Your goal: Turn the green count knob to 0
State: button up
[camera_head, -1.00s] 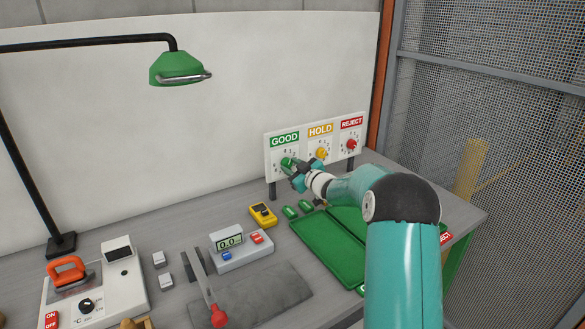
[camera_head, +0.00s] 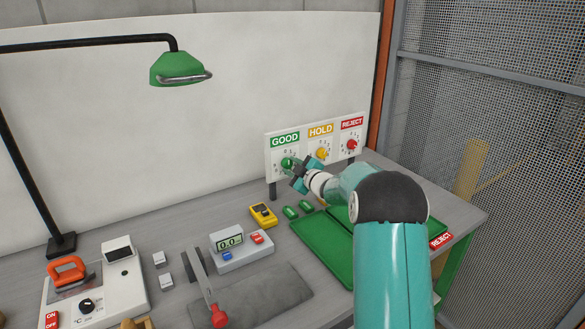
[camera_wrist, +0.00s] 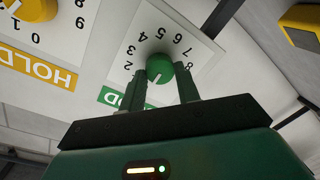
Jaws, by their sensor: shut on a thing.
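The green count knob (camera_head: 287,163) is on the white panel under the green GOOD label (camera_head: 285,139). In the wrist view the round knob (camera_wrist: 159,68) sits on a numbered dial seen upside down, with a light pointer mark on its face towards the lower left. My gripper (camera_head: 291,166) reaches the panel from the right. In the wrist view my gripper's two fingers (camera_wrist: 174,84) are closed around the knob. The gripper body and fingers hide the lower part of the dial, so the exact number at the pointer cannot be told.
A yellow HOLD knob (camera_head: 321,153) and a red REJECT knob (camera_head: 351,144) are to the right on the same panel. Green trays (camera_head: 325,250) lie below my arm. A yellow meter (camera_head: 263,215) and a grey display box (camera_head: 240,250) stand in front.

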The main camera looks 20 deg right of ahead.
jog(key=o, duration=1)
jog(key=v, duration=1.3)
jog(key=shift+s, duration=0.45)
